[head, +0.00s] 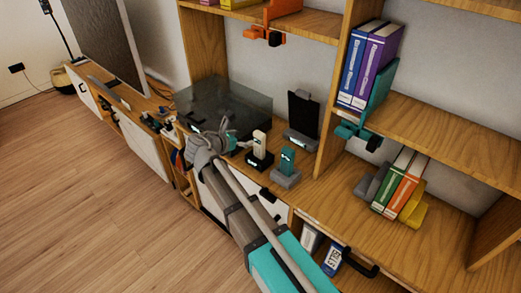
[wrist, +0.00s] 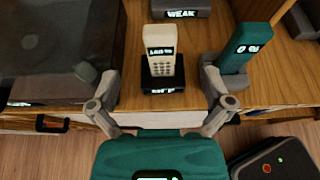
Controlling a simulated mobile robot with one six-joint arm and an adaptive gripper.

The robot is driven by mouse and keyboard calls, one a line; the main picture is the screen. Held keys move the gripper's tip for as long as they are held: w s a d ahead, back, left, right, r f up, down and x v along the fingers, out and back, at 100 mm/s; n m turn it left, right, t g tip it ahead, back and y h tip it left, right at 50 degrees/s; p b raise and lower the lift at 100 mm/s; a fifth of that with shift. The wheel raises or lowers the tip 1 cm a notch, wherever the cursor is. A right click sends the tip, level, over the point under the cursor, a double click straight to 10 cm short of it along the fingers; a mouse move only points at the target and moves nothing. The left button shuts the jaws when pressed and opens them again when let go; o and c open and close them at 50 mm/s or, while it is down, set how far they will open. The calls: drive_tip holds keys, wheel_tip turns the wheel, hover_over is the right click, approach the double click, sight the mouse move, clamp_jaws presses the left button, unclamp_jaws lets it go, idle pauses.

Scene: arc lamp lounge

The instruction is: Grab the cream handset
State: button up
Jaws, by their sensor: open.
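The cream handset (wrist: 160,52) stands upright in a black cradle (wrist: 162,87) on the wooden shelf, its small display and keypad facing me. In the head view the cream handset (head: 259,144) is just right of my gripper (head: 218,138). In the wrist view my gripper (wrist: 159,76) is open and empty, with one finger on each side of the handset and cradle; I cannot tell whether the fingertips are level with it in depth. A teal handset (wrist: 248,46) stands in a grey cradle (wrist: 222,80), close to the right finger.
A dark see-through box (wrist: 55,50) sits close on the left. A dark device on a stand (head: 302,115) is behind. Open floor (head: 80,200) lies to the left.

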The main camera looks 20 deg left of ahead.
sight(260, 132)
drive_tip(key=shift+b+x, duration=0.55)
drive_tip(key=shift+x, duration=1.6)
drive_tip(key=shift+b+x, duration=0.85)
drive_tip(key=shift+x, duration=1.05)
drive_tip(key=shift+w+d+f, duration=0.2)
drive_tip(key=shift+w+f, duration=0.1)
drive_tip(key=shift+w, duration=0.2)
drive_tip(key=c, duration=1.3)
drive_tip(key=shift+c, duration=0.2)
drive_tip(key=shift+r, duration=0.25)
